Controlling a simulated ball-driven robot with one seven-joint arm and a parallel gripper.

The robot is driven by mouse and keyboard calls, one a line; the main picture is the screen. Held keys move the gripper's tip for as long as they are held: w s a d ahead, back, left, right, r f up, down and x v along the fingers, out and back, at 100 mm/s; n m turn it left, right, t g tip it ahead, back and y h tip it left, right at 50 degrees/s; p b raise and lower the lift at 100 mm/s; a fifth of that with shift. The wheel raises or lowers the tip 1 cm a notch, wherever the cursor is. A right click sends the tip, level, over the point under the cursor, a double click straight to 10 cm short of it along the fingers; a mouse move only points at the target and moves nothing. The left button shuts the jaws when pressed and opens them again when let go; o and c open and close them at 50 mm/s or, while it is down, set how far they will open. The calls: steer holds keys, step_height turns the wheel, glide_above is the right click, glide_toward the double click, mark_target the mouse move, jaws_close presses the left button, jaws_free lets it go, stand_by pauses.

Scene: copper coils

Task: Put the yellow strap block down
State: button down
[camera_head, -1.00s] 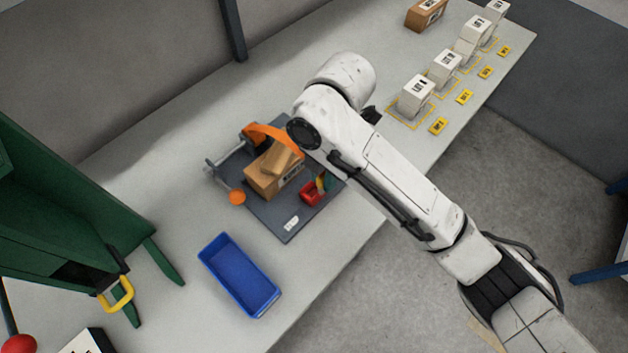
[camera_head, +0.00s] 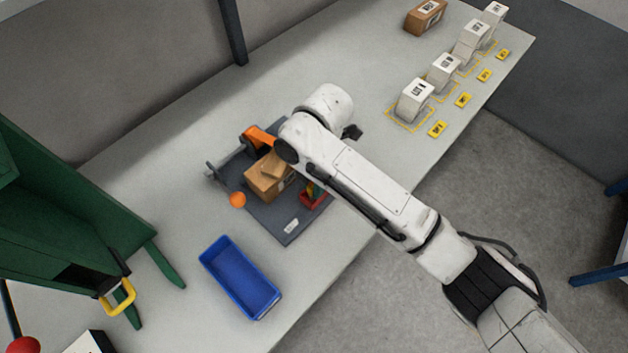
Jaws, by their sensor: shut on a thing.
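Only a dark part of my gripper (camera_head: 352,132) shows, beside the white wrist and above the table, right of the grey fixture board (camera_head: 290,226). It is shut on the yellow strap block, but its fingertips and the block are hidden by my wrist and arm. A small red holder (camera_head: 313,203) with green and yellowish pieces sits at the board's right edge, partly behind my arm. A brown carton (camera_head: 263,184) with a flap or smaller box on top sits on the board. An orange strap (camera_head: 259,137) arches behind it.
A blue bin (camera_head: 240,278) stands in front of the board. A green frame (camera_head: 50,230) with a yellow handle (camera_head: 118,297) is at the left. White blocks (camera_head: 416,98) on yellow-marked spots line the right table edge, with a brown box (camera_head: 426,16) behind. The table's back middle is clear.

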steer(key=c, duration=1)
jaws_free()
steer(key=shift+o, duration=0.2)
step_height(320, 180, up, 12)
steer(key=w, duration=0.1)
steer(key=shift+d, duration=0.4)
steer(key=shift+w, duration=0.1)
